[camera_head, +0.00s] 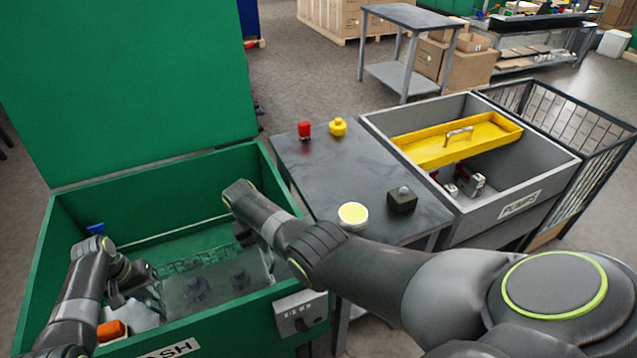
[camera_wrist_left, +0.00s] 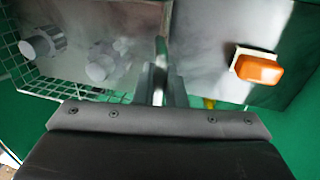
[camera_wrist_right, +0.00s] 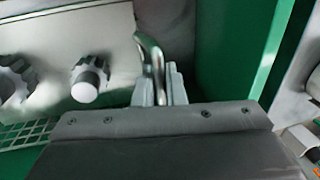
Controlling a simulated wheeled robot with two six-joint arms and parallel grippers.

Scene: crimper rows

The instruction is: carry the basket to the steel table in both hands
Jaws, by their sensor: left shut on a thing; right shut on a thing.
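A wire basket (camera_head: 190,265) is low inside the open green wash tank (camera_head: 150,192), with dark knobbed parts (camera_head: 240,278) in it. My left gripper (camera_head: 148,272) is at the basket's left end. In the left wrist view it is shut on a metal bar handle (camera_wrist_left: 160,60), with basket mesh (camera_wrist_left: 62,90) to the left. My right gripper (camera_head: 245,235) is at the right end, inside the tank. In the right wrist view it is shut on the other handle (camera_wrist_right: 150,55). A dark steel-topped table (camera_head: 335,180) stands right of the tank.
The table carries a red button (camera_head: 304,129), yellow knob (camera_head: 338,126), pale yellow disc (camera_head: 352,215) and dark block (camera_head: 402,200). The grey pumps bin (camera_head: 520,180) with a yellow tray (camera_head: 458,139) adjoins it. An orange item (camera_head: 111,330) is near my left arm. The green lid (camera_head: 125,90) stands open.

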